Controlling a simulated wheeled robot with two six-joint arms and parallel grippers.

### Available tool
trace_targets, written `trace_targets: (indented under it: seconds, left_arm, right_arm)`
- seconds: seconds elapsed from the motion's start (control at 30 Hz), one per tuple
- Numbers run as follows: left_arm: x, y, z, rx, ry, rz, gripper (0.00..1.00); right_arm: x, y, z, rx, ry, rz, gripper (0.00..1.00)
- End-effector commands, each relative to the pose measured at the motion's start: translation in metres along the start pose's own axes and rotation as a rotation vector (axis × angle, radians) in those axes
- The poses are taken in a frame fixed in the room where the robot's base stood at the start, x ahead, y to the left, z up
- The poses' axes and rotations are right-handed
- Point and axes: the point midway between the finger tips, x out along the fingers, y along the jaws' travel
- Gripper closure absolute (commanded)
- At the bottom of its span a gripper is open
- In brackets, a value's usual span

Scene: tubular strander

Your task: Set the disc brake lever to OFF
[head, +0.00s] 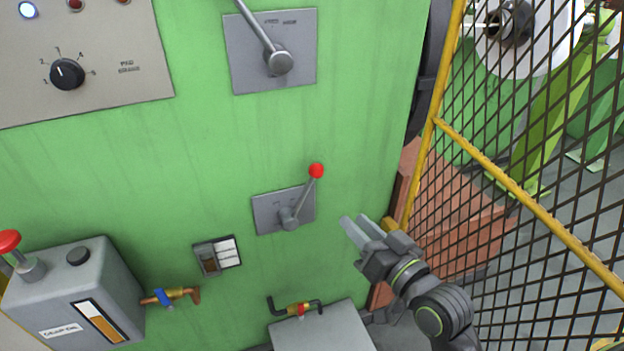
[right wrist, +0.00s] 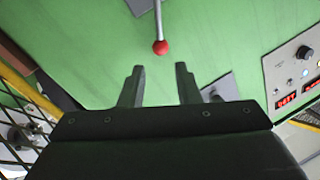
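A lever with a red ball knob (head: 316,170) sits on a small grey plate (head: 263,214) on the green panel. Its rod leans up and to the right from a grey hub. The plate's marks are too small to read. In the right wrist view the red knob (right wrist: 160,47) shows just beyond the fingertips, about midway between them. My right gripper (head: 356,226) is to the lower right of the lever in the head view. My left gripper is not in view.
A larger grey lever (head: 278,62) on its own plate is above. A yellow-framed mesh guard (head: 535,205) stands close to my right arm. Lower down are a grey oil box (head: 75,290), a small valve (head: 298,310) and a grey box top (head: 325,332). The panel around the red-knobbed lever is clear.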

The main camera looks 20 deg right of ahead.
Motion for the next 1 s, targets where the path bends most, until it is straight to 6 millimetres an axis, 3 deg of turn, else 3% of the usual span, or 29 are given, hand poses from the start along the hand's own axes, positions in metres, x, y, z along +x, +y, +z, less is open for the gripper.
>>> trace_targets:
  seconds: [0.7,1.0]
  left_arm:
    - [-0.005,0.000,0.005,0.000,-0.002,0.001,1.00]
    - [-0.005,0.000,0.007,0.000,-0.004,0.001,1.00]
  right_arm:
    - [0.136,-0.001,-0.001,0.000,0.000,0.000,0.70]
    - [0.160,0.000,0.000,0.000,0.000,0.002,0.70]
